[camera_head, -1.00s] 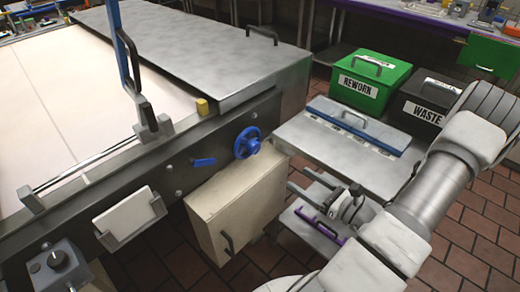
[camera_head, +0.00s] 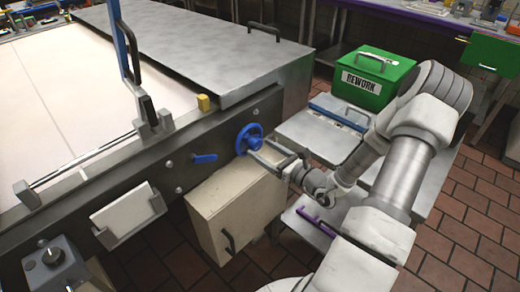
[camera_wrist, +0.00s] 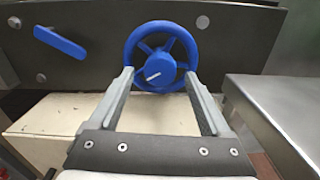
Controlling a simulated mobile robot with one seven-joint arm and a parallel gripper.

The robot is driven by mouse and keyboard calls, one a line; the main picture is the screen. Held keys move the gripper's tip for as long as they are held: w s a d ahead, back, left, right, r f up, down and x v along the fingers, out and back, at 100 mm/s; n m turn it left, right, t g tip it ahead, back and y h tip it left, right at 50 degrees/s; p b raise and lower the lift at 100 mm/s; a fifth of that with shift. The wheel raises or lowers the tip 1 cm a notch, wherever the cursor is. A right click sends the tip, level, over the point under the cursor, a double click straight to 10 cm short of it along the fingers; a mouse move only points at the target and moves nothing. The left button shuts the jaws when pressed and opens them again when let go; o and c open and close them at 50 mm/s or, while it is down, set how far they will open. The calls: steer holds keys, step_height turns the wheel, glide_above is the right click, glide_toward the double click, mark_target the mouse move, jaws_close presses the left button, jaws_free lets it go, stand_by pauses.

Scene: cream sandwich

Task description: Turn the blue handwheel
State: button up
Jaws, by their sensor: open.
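The blue handwheel (camera_head: 249,138) is mounted on the dark side panel of the machine, below the steel cover. In the wrist view the handwheel (camera_wrist: 160,56) faces me, with a round hub, spokes and a white mark on the hub. My gripper (camera_head: 263,150) is open, with its fingers pointing at the wheel from the right. In the wrist view my gripper's two fingertips (camera_wrist: 158,78) lie apart near the lower left and lower right of the rim. I cannot tell whether they touch it.
A blue lever (camera_head: 205,159) sits on the panel left of the wheel. A cream box (camera_head: 235,200) stands below. A steel table (camera_head: 318,139) and a green REWORK bin (camera_head: 373,77) are to the right. The steel cover (camera_head: 200,50) lies above.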

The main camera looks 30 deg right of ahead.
steer(key=shift+x, duration=0.95)
steer(key=shift+c, duration=0.4)
jaws_close()
steer(key=shift+r+p, duration=0.1)
steer(key=shift+p, duration=0.2)
